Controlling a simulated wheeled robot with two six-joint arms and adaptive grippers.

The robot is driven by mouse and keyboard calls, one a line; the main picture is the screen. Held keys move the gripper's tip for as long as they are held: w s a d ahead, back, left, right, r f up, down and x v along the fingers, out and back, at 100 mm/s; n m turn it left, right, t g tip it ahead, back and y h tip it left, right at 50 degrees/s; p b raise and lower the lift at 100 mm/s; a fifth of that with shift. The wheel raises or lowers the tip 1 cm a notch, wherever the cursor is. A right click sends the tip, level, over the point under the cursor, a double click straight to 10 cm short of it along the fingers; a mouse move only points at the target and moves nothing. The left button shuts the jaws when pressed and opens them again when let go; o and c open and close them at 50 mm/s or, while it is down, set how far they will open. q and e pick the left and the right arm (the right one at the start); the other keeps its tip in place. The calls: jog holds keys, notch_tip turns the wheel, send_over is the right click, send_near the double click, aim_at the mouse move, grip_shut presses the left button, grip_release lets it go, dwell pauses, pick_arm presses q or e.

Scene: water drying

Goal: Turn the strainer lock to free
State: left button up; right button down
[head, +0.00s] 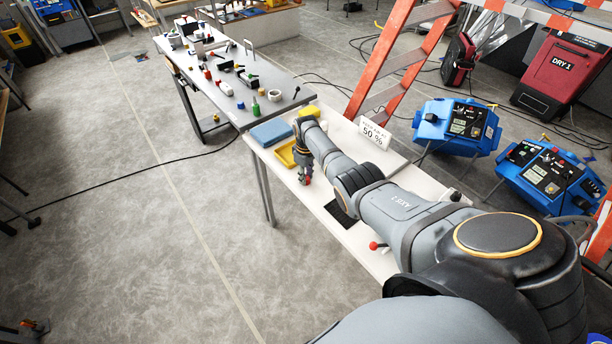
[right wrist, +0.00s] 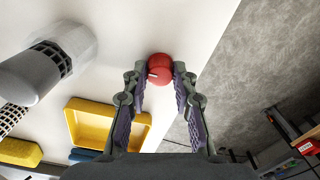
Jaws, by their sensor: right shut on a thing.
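A round red knob (right wrist: 159,67) with a small white mark sits between the fingertips of my right gripper (right wrist: 158,80) in the right wrist view. The gripper is shut on it, above the white table. In the head view my right gripper (head: 304,174) is low over the table's left edge, and the knob is mostly hidden there. A grey cylinder with a dark mesh band (right wrist: 38,72), perhaps a strainer, is left of the fingers. I cannot read any lock position. My left gripper is not seen.
A yellow tray (right wrist: 105,122) and a yellow block (right wrist: 20,151) lie on the white table (head: 335,232). A blue block (head: 271,132) and a "50 %" sign (head: 375,133) are there too. Another red knob (head: 373,245) stands nearer. Open floor lies left of the table.

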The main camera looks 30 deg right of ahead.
dwell(0.3)
jog(key=c, duration=1.1)
grip_release()
jog(key=shift+o, duration=0.2)
jog(key=shift+r, duration=0.1)
notch_tip(320, 180, up, 12)
jog(key=shift+f, duration=0.25)
